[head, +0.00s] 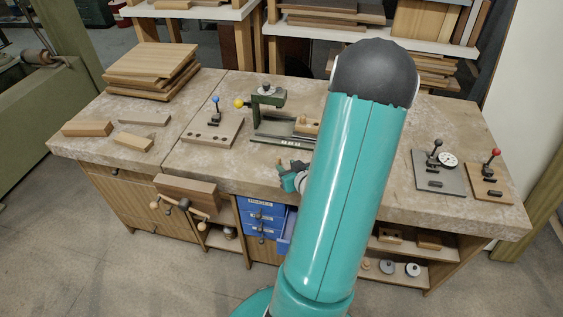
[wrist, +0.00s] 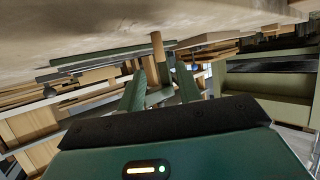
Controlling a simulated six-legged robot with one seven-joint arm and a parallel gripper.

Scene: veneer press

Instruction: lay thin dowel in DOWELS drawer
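My gripper (head: 291,178) is in front of the worktop's front edge, above the blue drawers, partly hidden by my arm. In the wrist view, a thin tan wooden dowel (wrist: 157,46) stands up between the two green fingers (wrist: 160,80), which appear shut on it. Its lower part is hidden among the fingers. In the head view, a small tan tip (head: 280,162) shows beside the gripper. A blue drawer unit (head: 259,217) with white labels stands under the worktop. One blue drawer (head: 287,232) is pulled out at its right, mostly behind my arm. Its label and inside are hidden.
The stone-like worktop (head: 240,168) carries a board stack (head: 152,68), wood blocks (head: 87,128), a green press fixture (head: 268,98) and clamp plates (head: 437,175). A wooden vise (head: 187,192) juts out left of the drawers. An open shelf (head: 398,250) is on the right.

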